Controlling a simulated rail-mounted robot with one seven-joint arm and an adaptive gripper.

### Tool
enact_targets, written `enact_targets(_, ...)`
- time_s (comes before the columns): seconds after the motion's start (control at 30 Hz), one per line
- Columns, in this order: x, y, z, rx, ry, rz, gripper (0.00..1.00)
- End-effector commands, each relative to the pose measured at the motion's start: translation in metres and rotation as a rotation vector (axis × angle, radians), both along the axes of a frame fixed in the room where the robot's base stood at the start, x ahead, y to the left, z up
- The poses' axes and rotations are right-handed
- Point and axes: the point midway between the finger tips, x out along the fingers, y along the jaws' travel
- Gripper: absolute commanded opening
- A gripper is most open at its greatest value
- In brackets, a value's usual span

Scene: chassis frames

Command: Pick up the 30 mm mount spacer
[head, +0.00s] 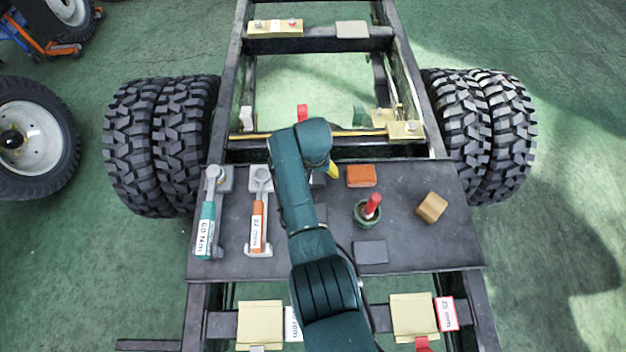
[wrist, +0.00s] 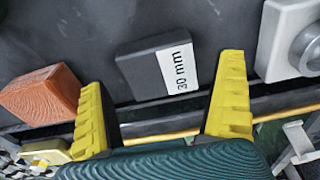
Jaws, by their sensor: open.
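The 30 mm mount spacer is a dark grey block (wrist: 139,71) with a white "30 mm" label. It lies on the dark table plate (wrist: 95,28) in the wrist view. In the head view my arm mostly hides its place. My gripper (wrist: 162,74) has two yellow fingers spread wide, with nothing between them touching. The spacer shows between and beyond the fingertips, apart from both. In the head view my gripper (head: 330,169) is over the far part of the plate, with one yellow finger showing.
An orange block (head: 361,176) lies beside the spacer's place. A green cup with a red-handled item (head: 370,208), a tan block (head: 431,207) and a dark pad (head: 370,252) are to the right. Teal (head: 206,225) and orange-handled (head: 257,222) tools lie left. Frame rails flank the plate.

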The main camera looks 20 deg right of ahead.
Motion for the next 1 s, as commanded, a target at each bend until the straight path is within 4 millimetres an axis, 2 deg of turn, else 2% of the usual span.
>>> enact_targets(0.03,0.000,0.000,-0.011,0.001,0.002,0.000,1.00)
enact_targets(0.07,0.001,0.000,-0.013,0.001,0.002,0.000,1.00)
enact_targets(0.3,0.001,0.000,-0.013,0.000,0.000,0.000,1.00)
enact_targets(0.37,0.001,0.000,-0.013,0.000,0.000,0.000,0.90)
enact_targets(0.67,0.001,0.000,-0.013,0.000,0.001,0.000,0.33)
enact_targets(0.9,0.001,0.000,-0.012,0.000,-0.001,0.000,0.33)
enact_targets(1.0,0.002,0.000,-0.004,-0.001,-0.002,0.000,0.33)
